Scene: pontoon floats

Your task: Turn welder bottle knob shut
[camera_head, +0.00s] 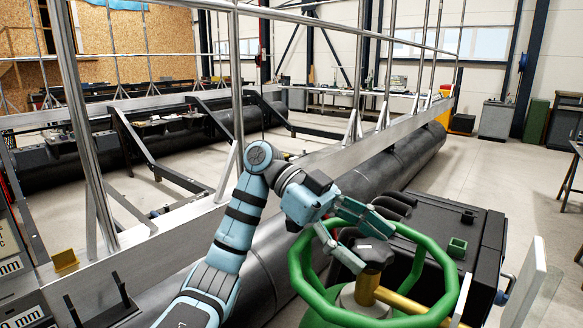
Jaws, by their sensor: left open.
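The welder bottle's dark knob (374,254) sits on top of a brass valve (398,300) inside a green ring guard (312,296). My left gripper (364,244) comes in from the left, over the guard's rim, with its fingers at the knob. The fingers are open, one on the near left side and one on the far side of the knob. I cannot tell whether they touch it. The bottle's body below is mostly hidden by the guard and the bottom edge. My right gripper is not in view.
A black welder case (440,218) stands right behind the guard. A long black pontoon float (400,160) with metal railing runs behind it. A white panel (527,285) stands at right. Open concrete floor (490,165) lies beyond, at right.

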